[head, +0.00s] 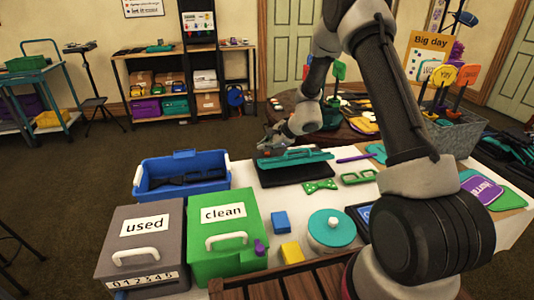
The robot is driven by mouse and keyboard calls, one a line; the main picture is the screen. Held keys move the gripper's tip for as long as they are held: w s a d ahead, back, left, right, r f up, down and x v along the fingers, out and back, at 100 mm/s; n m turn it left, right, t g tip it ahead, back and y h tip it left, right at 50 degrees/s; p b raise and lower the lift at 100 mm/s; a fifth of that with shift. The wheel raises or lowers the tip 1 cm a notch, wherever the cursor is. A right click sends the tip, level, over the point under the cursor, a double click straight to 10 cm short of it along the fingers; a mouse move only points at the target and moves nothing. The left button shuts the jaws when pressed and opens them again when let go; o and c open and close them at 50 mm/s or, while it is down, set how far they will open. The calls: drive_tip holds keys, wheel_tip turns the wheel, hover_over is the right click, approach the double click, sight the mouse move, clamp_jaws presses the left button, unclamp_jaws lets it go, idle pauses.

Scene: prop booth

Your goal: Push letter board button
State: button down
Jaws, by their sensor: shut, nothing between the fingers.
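My gripper (268,145) is shut and empty. It is small in the head view, over the far edge of the white table, at the back left of a dark flat item with a teal bar (297,158) on it. I cannot tell whether it touches this item, or whether this item is the letter board. A "Big day" sign (428,52) stands upright at the back right. I cannot make out a button on either one.
A blue bin (140,182), grey "used" box (122,222) and green "clean" box (222,215) stand at the left. A teal-lidded pot (331,230), blue block (281,222) and yellow block (292,252) are in front. Green bow tie (320,186) and glasses (360,177) lie mid-table.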

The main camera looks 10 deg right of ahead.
sight(266, 155)
idle(0.4)
drive_tip(key=shift+f, duration=0.4)
drive_tip(key=shift+r, duration=0.5)
drive_tip(key=shift+r, duration=2.9)
